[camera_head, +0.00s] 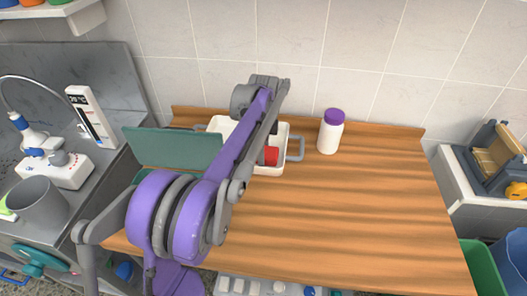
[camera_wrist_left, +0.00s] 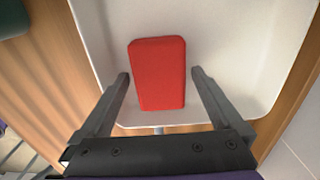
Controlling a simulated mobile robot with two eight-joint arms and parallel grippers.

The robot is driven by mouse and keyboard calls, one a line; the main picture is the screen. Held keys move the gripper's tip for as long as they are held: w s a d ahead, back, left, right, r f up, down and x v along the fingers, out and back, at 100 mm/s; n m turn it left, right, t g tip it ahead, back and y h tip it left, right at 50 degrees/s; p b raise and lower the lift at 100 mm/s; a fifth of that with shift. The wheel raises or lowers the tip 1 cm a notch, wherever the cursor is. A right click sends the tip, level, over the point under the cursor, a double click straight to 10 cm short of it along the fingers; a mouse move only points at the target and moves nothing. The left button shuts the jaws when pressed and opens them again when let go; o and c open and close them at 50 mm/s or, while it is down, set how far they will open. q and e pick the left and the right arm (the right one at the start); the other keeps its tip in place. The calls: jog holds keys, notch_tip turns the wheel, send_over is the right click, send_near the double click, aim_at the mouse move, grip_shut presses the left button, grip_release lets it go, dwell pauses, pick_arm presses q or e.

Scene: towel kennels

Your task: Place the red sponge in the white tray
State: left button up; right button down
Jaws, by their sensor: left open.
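The red sponge (camera_wrist_left: 157,75) is a rectangular block inside the white tray (camera_wrist_left: 225,40). In the left wrist view it lies between the two spread fingers of my left gripper (camera_wrist_left: 160,76), with a gap on each side. The gripper is open and holds nothing. In the head view the white tray (camera_head: 220,124), with grey handles, stands at the back of the wooden table. My purple arm crosses it and hides much of it. Only part of the red sponge (camera_head: 271,156) shows there. My right gripper is not in view.
A white bottle with a purple lid (camera_head: 331,132) stands right of the tray. A dark green panel (camera_head: 174,148) stands left of it. The wooden table (camera_head: 370,210) is clear on the right. A tiled wall rises behind.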

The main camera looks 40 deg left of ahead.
pick_arm(q)
notch_tip(320, 180, up, 12)
jog(key=p, duration=0.1)
jog(key=shift+f, duration=0.25)
dwell(0.4)
jog(key=s+d+n+t+p, duration=0.2)
jog(key=s+d+n+p, duration=0.25)
jog(key=s+d, duration=0.5)
jog(key=s+d+f+n+t+p, duration=0.1)
jog(key=s+d+f+n, duration=0.1)
jog(key=s+d+f, duration=0.1)
jog(key=s+d+f+n+t, duration=0.1)
jog(key=s+d+f+n, duration=0.1)
jog(key=s+d+n, duration=0.1)
jog(key=s+d+f+n+t+p, duration=0.1)
jog(key=s+d+f+n, duration=0.1)
jog(key=s+d+f, duration=0.1)
jog(key=shift+s+d+f+n+p, duration=0.2)
jog(key=shift+s+d, duration=0.2)
jog(key=shift+s, duration=0.3)
jog(key=shift+s+d+f+n+p, duration=0.15)
jog(key=shift+s+d, duration=0.25)
jog(key=shift+s, duration=0.3)
